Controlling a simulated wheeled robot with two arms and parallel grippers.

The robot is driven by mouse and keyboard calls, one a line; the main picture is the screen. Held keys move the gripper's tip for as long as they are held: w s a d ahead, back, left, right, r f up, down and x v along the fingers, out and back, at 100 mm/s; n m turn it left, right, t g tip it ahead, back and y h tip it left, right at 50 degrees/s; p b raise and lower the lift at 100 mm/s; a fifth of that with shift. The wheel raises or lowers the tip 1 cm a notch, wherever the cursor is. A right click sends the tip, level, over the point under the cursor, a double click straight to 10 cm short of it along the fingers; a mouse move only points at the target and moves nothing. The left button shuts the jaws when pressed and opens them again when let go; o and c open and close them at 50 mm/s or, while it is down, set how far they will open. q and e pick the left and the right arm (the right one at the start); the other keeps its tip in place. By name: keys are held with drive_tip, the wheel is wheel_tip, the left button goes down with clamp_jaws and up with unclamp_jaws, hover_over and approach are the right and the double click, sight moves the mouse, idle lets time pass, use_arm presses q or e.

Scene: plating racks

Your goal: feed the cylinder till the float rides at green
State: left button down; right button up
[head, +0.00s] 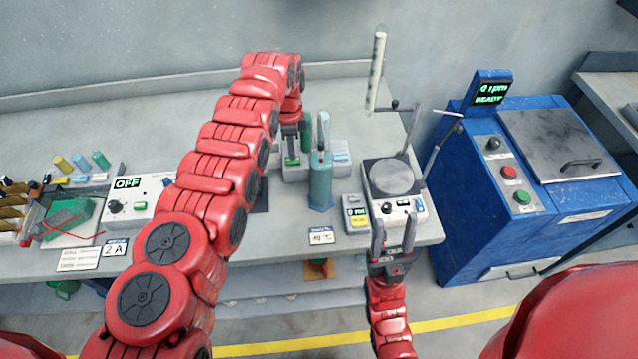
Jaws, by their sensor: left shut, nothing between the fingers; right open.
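A teal upright cylinder (320,188) stands near the middle of the bench. A slim grey-blue stem (323,130) rises from its top; I cannot tell if it is the float, and no green mark on it is readable. My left gripper (292,160) points down just left of and behind the cylinder, shut and empty, over a pale block. A dark green upright piece (306,130) is partly hidden between them. My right gripper (394,228) is open and empty at the bench's front edge, its fingers pointing up at the front of the stirrer-like unit (377,208).
A white control box (128,207) reading OFF and coloured vials (82,164) are left. A blue machine (470,200) stands right. My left arm hides the bench's middle-left.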

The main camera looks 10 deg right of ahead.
use_arm(q)
drive_tip(key=shift+f+b, duration=0.75)
drive_tip(key=shift+f, duration=0.05)
idle(6.6)
drive_tip(key=shift+r+p, duration=0.5)
drive_tip(key=shift+r, duration=0.1)
wheel_tip(320, 180, up, 5)
drive_tip(key=p, duration=0.2)
drive_tip(key=shift+r+p, duration=0.2)
drive_tip(key=shift+p, duration=0.1)
drive_tip(key=shift+r, duration=0.25)
